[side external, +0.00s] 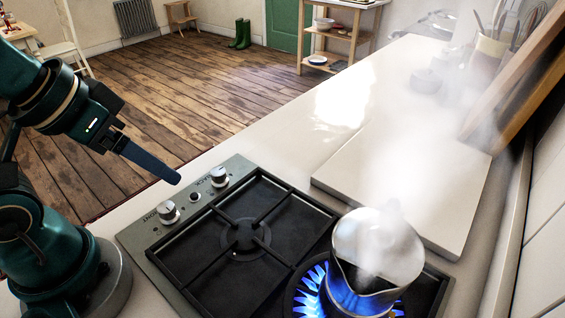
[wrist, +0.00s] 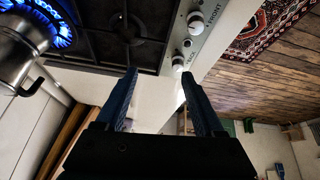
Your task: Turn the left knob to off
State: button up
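Two white knobs stand on the steel control strip of the hob (side external: 150,235). In the side view, the left knob (side external: 167,212) is by the word FRONT and the right knob (side external: 219,176) is by BACK. The wrist view shows the FRONT knob (wrist: 195,20) at the top and the BACK knob (wrist: 178,62) below it. My gripper (side external: 177,179) is above and beside the strip, nearer the BACK knob, apart from both. In the wrist view my gripper (wrist: 158,73) has its two fingers spread with nothing between them.
A steaming metal pot (side external: 378,250) stands over a burner with blue flames (side external: 310,290). The other burner (side external: 245,238) is unlit. A small dark button (side external: 195,197) sits between the knobs. A pale board (side external: 400,170) lies behind the hob. The counter (side external: 290,130) beyond the BACK knob is clear.

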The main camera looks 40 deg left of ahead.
jog(key=w+r+n, duration=0.3)
jog(key=w+n, duration=0.1)
jog(key=n, duration=0.3)
jog(key=n+g, duration=0.5)
jog(key=n, duration=0.5)
send_over(218, 171)
notch_tip(218, 171, down, 11)
jog(key=shift+w+r, duration=0.1)
jog(key=shift+w, duration=0.05)
jog(key=shift+f+g, duration=0.3)
jog(key=shift+f, duration=2.5)
grip_shut()
